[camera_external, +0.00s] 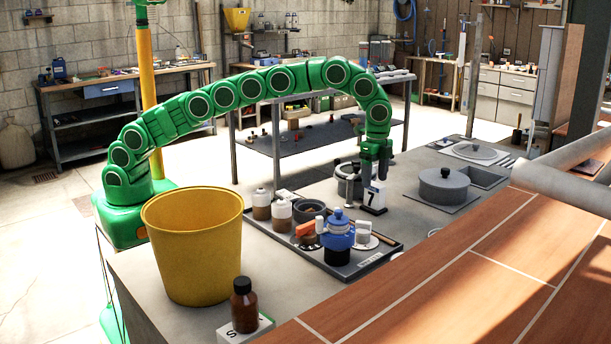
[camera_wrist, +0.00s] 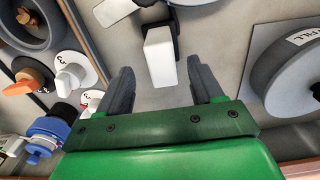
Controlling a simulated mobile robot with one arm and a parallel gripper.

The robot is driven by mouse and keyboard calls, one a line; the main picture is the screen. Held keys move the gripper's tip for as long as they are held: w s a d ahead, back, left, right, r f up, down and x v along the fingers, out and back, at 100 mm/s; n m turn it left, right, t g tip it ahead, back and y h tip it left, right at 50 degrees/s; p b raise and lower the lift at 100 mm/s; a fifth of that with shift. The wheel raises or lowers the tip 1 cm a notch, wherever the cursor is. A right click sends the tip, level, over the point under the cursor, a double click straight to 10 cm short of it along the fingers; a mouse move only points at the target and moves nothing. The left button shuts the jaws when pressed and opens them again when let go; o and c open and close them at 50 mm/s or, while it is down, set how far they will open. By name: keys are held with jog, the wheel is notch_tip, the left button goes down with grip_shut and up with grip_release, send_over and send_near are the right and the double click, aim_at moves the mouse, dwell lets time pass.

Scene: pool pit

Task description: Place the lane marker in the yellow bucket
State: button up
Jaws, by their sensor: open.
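The yellow bucket (camera_external: 194,248) stands upright at the left end of the grey counter, its mouth open. What looks like the lane marker (camera_external: 374,197) is a small white block with a black 7 and a dark base. It stands upright on the counter, right of the dark tray. My gripper (camera_external: 376,160) points down just above it, its fingers open. In the wrist view the white block (camera_wrist: 160,58) lies ahead, between the directions of the two open fingers (camera_wrist: 162,88), with nothing held.
A dark tray (camera_external: 378,262) holds jars, a blue-topped item (camera_external: 338,237) and small numbered pieces. A brown bottle (camera_external: 244,304) stands before the bucket.

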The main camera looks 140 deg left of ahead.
aim_at(375, 195)
jog(key=shift+w+a+f, duration=0.1)
jog(key=shift+f, duration=3.25)
grip_shut()
jog(key=shift+r, duration=5)
